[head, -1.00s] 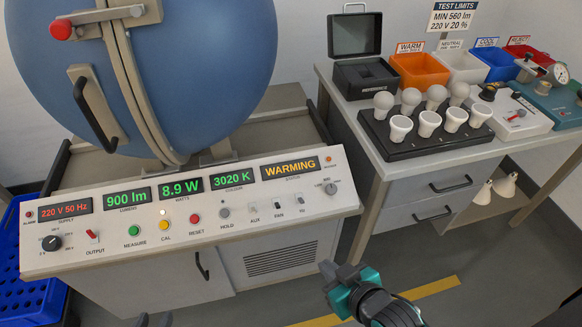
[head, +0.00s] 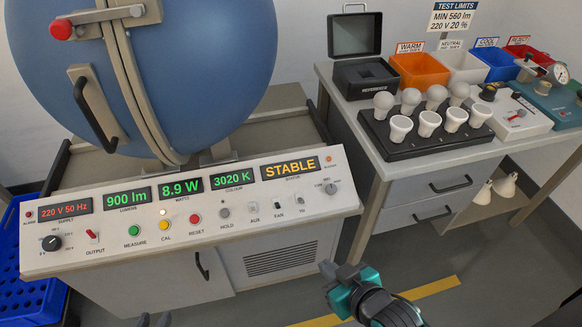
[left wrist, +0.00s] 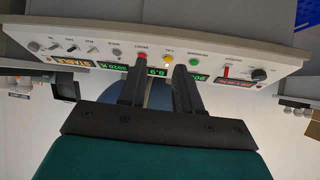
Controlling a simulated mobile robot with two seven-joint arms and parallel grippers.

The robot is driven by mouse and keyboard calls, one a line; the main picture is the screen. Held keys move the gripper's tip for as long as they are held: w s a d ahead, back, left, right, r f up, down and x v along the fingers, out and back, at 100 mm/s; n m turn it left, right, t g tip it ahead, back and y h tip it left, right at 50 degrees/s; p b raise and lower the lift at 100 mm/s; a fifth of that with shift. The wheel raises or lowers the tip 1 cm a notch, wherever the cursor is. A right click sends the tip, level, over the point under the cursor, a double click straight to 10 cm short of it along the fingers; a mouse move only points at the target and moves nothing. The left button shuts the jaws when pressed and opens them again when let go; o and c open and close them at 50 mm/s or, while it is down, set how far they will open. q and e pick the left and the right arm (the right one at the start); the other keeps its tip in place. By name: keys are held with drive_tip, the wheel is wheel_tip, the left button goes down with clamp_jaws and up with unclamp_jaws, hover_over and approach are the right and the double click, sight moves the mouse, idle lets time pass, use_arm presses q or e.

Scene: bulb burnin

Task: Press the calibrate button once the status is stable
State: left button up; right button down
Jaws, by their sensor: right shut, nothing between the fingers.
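The console's status display (head: 290,168) reads STABLE in amber. The yellow CAL button (head: 164,225) sits between the green MEASURE button (head: 134,230) and the red RESET button (head: 195,219). My left gripper (head: 154,320) shows only its fingertips at the bottom edge, below the console front. In the left wrist view, its two fingers (left wrist: 160,68) are apart with nothing between them, and the CAL button (left wrist: 168,58) shows beyond the gap. My right gripper (head: 340,271) is shut and empty, over the floor right of the console.
A large blue sphere (head: 200,70) stands behind the sloped panel. The OUTPUT switch (head: 92,235), a supply knob (head: 51,243) and small toggles share the panel. A side table (head: 340,112) holds a bulb rack (head: 400,150) and coloured bins. The floor in front is clear.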

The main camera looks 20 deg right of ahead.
use_arm(q)
clamp_jaws()
idle(1.4)
